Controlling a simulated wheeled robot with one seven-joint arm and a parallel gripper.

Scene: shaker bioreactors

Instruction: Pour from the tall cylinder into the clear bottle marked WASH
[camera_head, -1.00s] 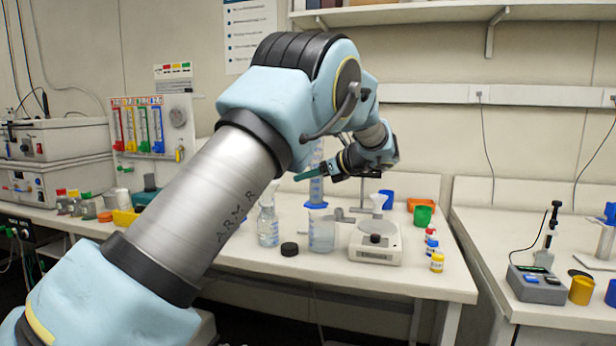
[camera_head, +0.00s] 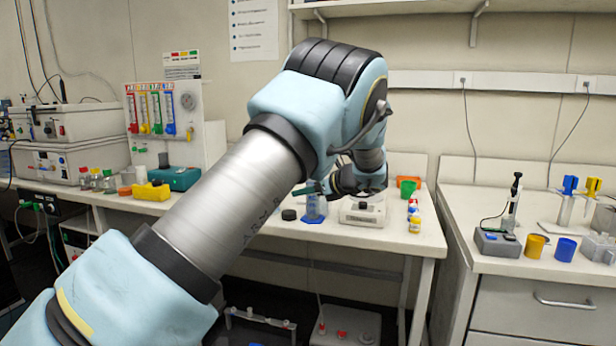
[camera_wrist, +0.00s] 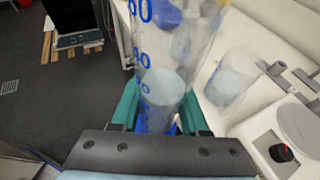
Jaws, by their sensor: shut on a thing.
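The tall clear cylinder (camera_wrist: 160,70) with blue graduation marks is between the teal fingers of my gripper (camera_wrist: 158,112) in the wrist view, and the gripper is shut on it. Pale liquid shows in its lower part. In the head view my gripper (camera_head: 318,187) is above the bench, and the blue-tinted lower part of the cylinder (camera_head: 315,208) shows below it. I cannot make out a bottle marked WASH; my arm covers part of the bench. A blurred clear shape shows behind the cylinder in the wrist view, too unclear to name.
A clear beaker (camera_wrist: 229,86) with liquid stands right of the cylinder. A white balance (camera_head: 362,212) is beside it. A black cap (camera_head: 289,214), small coloured jars (camera_head: 414,224) and a green cup (camera_head: 408,188) are on the bench (camera_head: 395,243). A second bench (camera_head: 470,200) is right.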

